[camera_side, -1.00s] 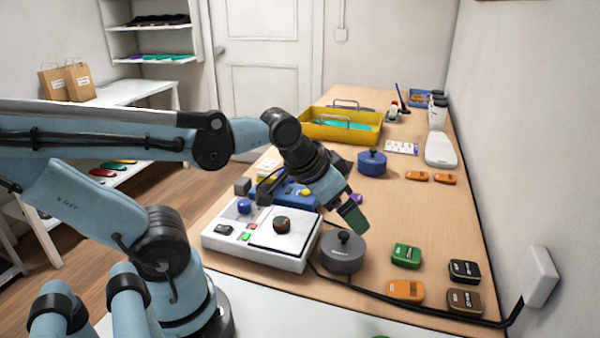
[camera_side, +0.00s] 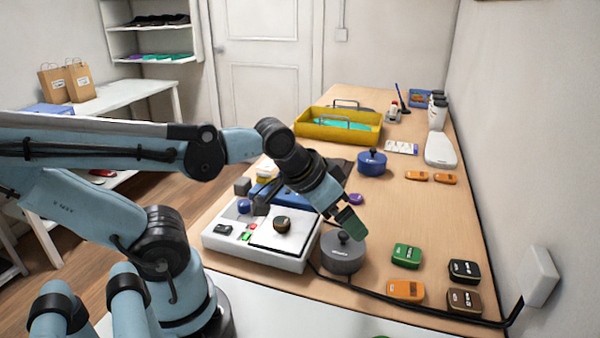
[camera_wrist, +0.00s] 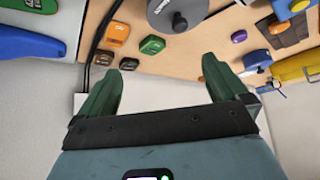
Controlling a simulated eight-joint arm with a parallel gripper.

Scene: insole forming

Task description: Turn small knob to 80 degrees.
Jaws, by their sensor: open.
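A white control box (camera_side: 262,255) stands on the near left part of the wooden table. On its top are a small blue knob (camera_side: 244,206) at the back left and a dark round knob (camera_side: 282,224) on a white plate. I cannot read the angle of either knob. My gripper (camera_side: 351,223) has green fingers and hangs to the right of the box, above or beside a grey round lidded pot (camera_side: 343,254). In the wrist view my gripper (camera_wrist: 160,85) is open, with nothing between its fingers. The grey pot (camera_wrist: 172,10) shows at the top there.
Green (camera_side: 406,255), orange (camera_side: 406,291), black (camera_side: 465,271) and brown (camera_side: 465,302) small cases lie to the right. A black cable (camera_side: 390,301) runs along the near edge. A blue pot (camera_side: 372,162) and yellow tray (camera_side: 384,133) stand farther back.

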